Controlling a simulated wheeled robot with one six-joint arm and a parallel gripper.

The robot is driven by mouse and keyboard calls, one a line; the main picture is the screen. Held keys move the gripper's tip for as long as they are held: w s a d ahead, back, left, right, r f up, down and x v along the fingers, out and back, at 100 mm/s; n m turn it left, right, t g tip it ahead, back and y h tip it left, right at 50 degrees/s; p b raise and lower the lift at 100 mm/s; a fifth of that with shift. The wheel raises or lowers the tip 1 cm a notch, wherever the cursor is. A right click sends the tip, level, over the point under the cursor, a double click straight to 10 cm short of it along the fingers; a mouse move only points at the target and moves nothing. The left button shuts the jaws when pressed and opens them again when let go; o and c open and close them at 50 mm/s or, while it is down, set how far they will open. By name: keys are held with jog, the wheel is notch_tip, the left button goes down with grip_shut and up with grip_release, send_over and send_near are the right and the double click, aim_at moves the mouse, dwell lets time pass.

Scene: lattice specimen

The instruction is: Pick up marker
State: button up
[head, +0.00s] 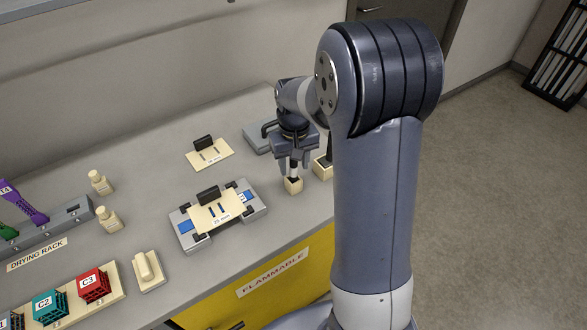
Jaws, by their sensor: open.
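My gripper (293,170) points down at the back right of the bench, just above a small beige block (293,186). A slim upright piece with a pale part shows between the gripper and this block; I cannot tell whether it is the marker or a finger. A second beige block (322,169) with a dark upright piece (329,160) stands just to the right, partly hidden by my arm. I cannot clearly make out the marker. The gripper is open, and its finger gap is too small to see well.
A grey fixture (255,206) with a beige plate is left of the gripper, and another plate (212,156) lies behind it. Two bottles (108,218), a drying rack (62,229) and red (93,286) and teal (50,306) lattice cubes stand left. The bench's front edge is close.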

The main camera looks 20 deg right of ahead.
aim_at(294, 174)
jog(key=shift+f, duration=1.3)
jog(key=shift+c, duration=0.5)
grip_shut()
